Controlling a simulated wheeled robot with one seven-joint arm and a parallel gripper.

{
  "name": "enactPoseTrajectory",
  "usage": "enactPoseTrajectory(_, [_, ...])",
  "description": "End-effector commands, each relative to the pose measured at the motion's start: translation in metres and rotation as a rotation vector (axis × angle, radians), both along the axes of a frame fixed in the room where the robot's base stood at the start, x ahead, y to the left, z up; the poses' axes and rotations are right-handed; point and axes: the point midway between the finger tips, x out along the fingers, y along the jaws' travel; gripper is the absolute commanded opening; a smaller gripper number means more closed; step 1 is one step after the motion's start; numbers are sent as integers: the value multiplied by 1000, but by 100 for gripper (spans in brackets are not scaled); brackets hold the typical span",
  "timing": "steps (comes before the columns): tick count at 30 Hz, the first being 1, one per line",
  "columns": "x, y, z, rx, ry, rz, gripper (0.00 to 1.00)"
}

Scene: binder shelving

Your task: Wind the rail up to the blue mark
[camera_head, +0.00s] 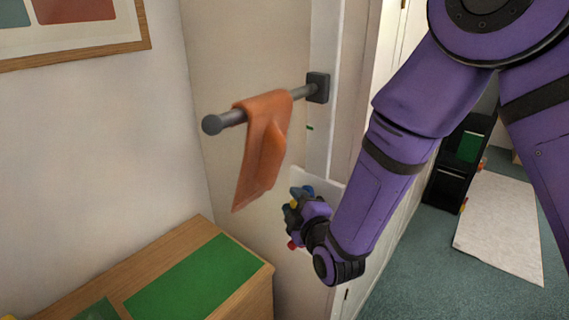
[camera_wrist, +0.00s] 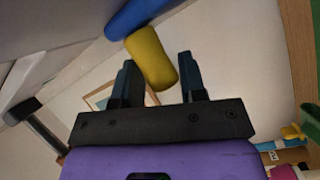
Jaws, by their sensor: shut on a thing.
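The dark grey rail (camera_head: 262,109) sticks out from a block on a pale upright track (camera_head: 321,140), with an orange cloth (camera_head: 265,140) hung over it. A small green mark shows on the track below the rail's block; I cannot make out a blue mark. My gripper (camera_head: 294,210) is beside a white panel low on the wall. In the wrist view my gripper (camera_wrist: 158,62) is shut on a yellow handle (camera_wrist: 150,55), which joins a blue arm (camera_wrist: 138,15). The blue arm also shows partly in the head view; my gripper hides much of the handle there.
A wooden cabinet (camera_head: 252,266) with a green top panel stands below the rail at left. A framed picture (camera_head: 75,48) hangs at upper left. At right are a black cabinet (camera_head: 450,180) and a pale rug (camera_head: 500,225) on teal carpet.

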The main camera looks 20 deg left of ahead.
Motion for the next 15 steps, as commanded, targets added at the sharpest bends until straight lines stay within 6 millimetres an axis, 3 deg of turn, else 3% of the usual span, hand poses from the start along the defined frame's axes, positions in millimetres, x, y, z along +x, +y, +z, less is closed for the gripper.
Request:
enactPoseTrajectory(6, [-4, -17, -5, -11, 11, -8, 12])
enactPoseTrajectory(15, [-5, -19, -4, -10, 10, -7, 12])
